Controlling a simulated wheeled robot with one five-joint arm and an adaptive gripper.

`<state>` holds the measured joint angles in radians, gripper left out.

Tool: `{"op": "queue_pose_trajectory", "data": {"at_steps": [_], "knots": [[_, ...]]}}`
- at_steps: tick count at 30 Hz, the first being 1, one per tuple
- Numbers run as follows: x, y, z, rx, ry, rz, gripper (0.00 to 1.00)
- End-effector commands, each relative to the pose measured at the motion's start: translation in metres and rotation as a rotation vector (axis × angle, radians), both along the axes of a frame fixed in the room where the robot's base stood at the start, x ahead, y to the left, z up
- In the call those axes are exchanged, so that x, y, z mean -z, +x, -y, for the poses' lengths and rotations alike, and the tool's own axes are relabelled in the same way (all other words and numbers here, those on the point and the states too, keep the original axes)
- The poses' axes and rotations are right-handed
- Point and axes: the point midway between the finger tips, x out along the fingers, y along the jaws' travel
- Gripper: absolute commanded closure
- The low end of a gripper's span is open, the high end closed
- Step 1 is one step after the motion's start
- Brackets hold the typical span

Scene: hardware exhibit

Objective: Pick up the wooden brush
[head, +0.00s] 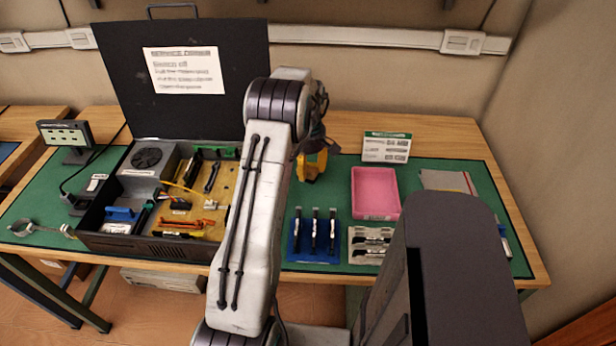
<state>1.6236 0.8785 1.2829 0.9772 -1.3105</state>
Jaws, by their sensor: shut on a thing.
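My arm rises through the middle of the head view and bends over at the top. My gripper (311,146) is a dark shape just right of the bend, above the back of the green mat. It is mostly hidden by my own arm and its fingertips are not clear. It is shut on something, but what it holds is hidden. A yellow-orange object (313,166) shows just below it; I cannot tell whether they touch. I cannot make out a wooden brush for certain.
A table with a green mat (335,190) holds an open black case (185,80) of electronics at left. A pink tray (375,193), a blue rack (314,250), a pale holder (369,260) and a small sign (387,147) stand right. Bare mat lies between tray and rack.

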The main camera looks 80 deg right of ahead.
Motion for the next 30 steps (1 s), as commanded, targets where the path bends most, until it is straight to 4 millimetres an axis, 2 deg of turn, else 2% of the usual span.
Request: {"op": "queue_pose_trajectory", "data": {"at_steps": [1, 6, 15, 21, 30], "knots": [[-0.004, -0.012, -0.005, 0.008, 0.000, 0.000, 0.90], [-0.023, -0.040, -0.020, 0.008, -0.001, 0.000, 0.90], [-0.050, -0.079, -0.041, 0.005, 0.001, -0.001, 0.90], [-0.060, -0.095, -0.049, 0.004, 0.002, 0.000, 0.90], [-0.066, -0.103, -0.053, 0.002, 0.003, 0.000, 0.90]]}}
